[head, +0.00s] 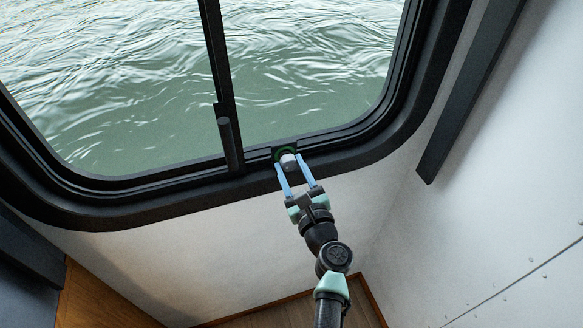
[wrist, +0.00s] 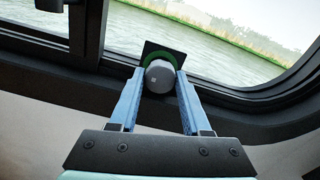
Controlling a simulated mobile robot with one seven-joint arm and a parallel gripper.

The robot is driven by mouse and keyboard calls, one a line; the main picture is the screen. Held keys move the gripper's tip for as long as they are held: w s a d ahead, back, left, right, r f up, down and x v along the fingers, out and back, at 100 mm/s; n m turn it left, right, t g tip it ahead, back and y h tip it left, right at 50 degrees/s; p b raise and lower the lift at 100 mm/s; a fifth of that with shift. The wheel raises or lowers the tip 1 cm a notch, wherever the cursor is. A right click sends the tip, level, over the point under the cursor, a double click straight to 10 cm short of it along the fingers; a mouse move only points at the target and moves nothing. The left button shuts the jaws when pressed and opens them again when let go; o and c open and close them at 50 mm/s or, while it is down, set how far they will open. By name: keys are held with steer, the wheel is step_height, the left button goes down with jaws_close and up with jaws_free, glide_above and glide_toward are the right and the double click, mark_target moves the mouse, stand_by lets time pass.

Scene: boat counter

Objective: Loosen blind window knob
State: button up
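The window knob (head: 288,163) is a small grey cylinder with a green ring behind it, on a dark square plate at the lower window frame. It also shows in the wrist view (wrist: 159,76), where the green ring and plate stand behind it. My gripper (head: 291,166) has its two light blue fingers spread, one on each side of the knob. In the wrist view my gripper (wrist: 158,80) has its fingertips beside the knob's left and right sides. Whether the fingertips touch the knob I cannot tell.
The black window frame (head: 130,212) runs around the glass, with water outside. A dark vertical bar with a handle (head: 228,140) stands left of the knob. A dark rail (head: 468,95) is on the right wall. The white wall below the window is clear.

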jaws_close()
steer(key=shift+f+n+b, duration=0.1)
steer(key=shift+n+b, duration=0.3)
steer(key=n+b, duration=0.3)
steer(key=shift+n, duration=0.4)
steer(key=n+b, duration=0.4)
steer(key=n, duration=0.1)
steer(key=n+b, duration=0.4)
steer(key=n, duration=0.1)
steer(key=shift+n+b, duration=0.35)
steer(key=shift+n, duration=0.05)
steer(key=shift+r+n+b, duration=0.2)
steer(key=shift+n+b, duration=1)
steer(key=shift+n, duration=0.3)
steer(key=shift+r, duration=0.1)
